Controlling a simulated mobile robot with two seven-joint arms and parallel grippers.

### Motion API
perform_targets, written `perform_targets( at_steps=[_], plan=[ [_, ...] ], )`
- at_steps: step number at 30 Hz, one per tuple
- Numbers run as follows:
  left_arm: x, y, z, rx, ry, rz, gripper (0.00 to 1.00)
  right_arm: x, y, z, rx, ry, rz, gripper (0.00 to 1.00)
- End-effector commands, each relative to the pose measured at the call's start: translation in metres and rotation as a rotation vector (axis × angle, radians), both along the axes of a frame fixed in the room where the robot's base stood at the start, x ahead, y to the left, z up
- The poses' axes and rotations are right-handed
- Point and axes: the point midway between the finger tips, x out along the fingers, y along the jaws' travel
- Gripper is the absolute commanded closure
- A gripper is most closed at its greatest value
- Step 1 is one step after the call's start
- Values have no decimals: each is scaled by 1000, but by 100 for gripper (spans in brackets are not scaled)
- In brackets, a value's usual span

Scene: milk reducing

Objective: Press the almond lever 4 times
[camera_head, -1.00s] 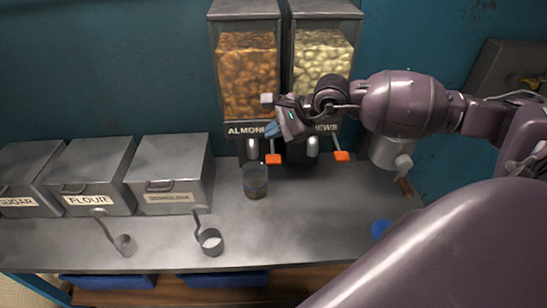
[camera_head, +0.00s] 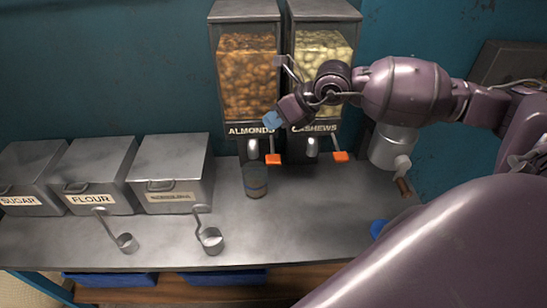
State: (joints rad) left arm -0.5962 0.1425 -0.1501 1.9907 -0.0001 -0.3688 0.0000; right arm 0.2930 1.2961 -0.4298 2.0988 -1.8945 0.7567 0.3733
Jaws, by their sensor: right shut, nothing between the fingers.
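The almond dispenser (camera_head: 247,85) stands against the wall, labelled ALMONDS, with brown nuts inside. Its lever has an orange tip (camera_head: 273,159) at the lower right of its spout. My right gripper (camera_head: 271,119) is shut and empty, with blue fingertips in front of the ALMONDS label, above the orange tip and apart from it. A glass (camera_head: 255,181) stands on the counter below the almond spout and holds some brownish contents low down. My left gripper is not in view.
The cashew dispenser (camera_head: 321,70) with its own orange lever tip (camera_head: 340,156) stands to the right. Metal bins, among them the flour bin (camera_head: 93,176), line the left. Two metal scoops (camera_head: 211,240) (camera_head: 126,243) lie on the counter (camera_head: 300,230). A grey metal grinder (camera_head: 392,150) is at right.

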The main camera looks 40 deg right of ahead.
Motion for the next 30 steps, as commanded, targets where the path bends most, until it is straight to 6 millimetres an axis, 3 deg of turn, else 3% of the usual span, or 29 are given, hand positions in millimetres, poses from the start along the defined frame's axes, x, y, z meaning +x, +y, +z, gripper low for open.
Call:
perform_targets(
  at_steps=[30],
  plan=[
    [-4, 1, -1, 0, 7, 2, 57, -2, 1, 4, 717, 598, -886, 100]
  ],
)
